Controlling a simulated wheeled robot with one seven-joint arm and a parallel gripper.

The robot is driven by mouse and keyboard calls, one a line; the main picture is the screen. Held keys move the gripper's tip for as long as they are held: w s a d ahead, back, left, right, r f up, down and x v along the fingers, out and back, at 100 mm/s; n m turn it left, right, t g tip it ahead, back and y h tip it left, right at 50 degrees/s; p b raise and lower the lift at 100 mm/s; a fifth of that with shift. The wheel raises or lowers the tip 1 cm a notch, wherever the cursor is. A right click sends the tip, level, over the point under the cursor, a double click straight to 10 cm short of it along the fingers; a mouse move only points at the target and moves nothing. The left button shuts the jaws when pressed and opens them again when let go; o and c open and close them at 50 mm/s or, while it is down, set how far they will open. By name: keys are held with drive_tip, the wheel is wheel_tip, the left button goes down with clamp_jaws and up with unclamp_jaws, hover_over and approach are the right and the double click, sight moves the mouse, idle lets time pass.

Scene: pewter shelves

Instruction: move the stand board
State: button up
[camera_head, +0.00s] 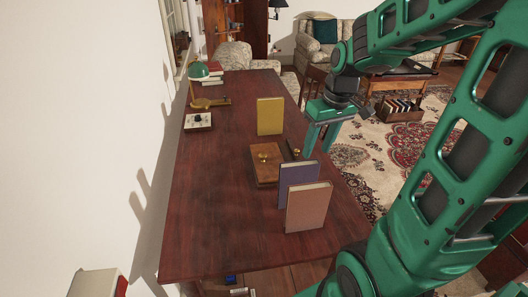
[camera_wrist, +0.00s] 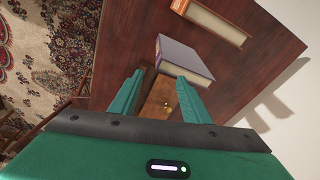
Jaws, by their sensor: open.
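The stand board appears to be the flat brown wooden board (camera_head: 267,174) lying on the long dark-red table (camera_head: 215,225), with a small brass knob (camera_head: 264,158) on it. A dark piece with another brass spot lies at its right side. In the wrist view, the board (camera_wrist: 158,95) shows between my fingers, partly hidden by them. My gripper (camera_head: 318,146) is open and empty, above and to the right of the board near the table's right edge. Its spread fingers also show in the wrist view (camera_wrist: 160,78).
A purple book (camera_head: 298,183) and a brown-pink book (camera_head: 308,207) stand close on the near side of the board. A yellow book (camera_head: 270,116) stands beyond it. A green lamp (camera_head: 201,72) and a white switch box (camera_head: 198,121) are at the far left.

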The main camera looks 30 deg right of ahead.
sight(262, 154)
drive_tip(key=w+a+f+n+t+y, duration=0.1)
drive_tip(key=w+a+f+n, duration=0.15)
drive_tip(key=w, duration=0.65)
drive_tip(key=w+a+f+n+t+y, duration=0.15)
drive_tip(key=w+n, duration=0.25)
drive_tip(key=w, duration=0.4)
drive_tip(key=shift+m+g+h, duration=0.25)
drive_tip(key=shift+g+h, duration=0.1)
drive_tip(key=shift+h, duration=0.1)
drive_tip(key=x, duration=1.1)
drive_tip(key=shift+w+d+r, duration=0.1)
drive_tip(key=shift+w, duration=0.1)
clamp_jaws()
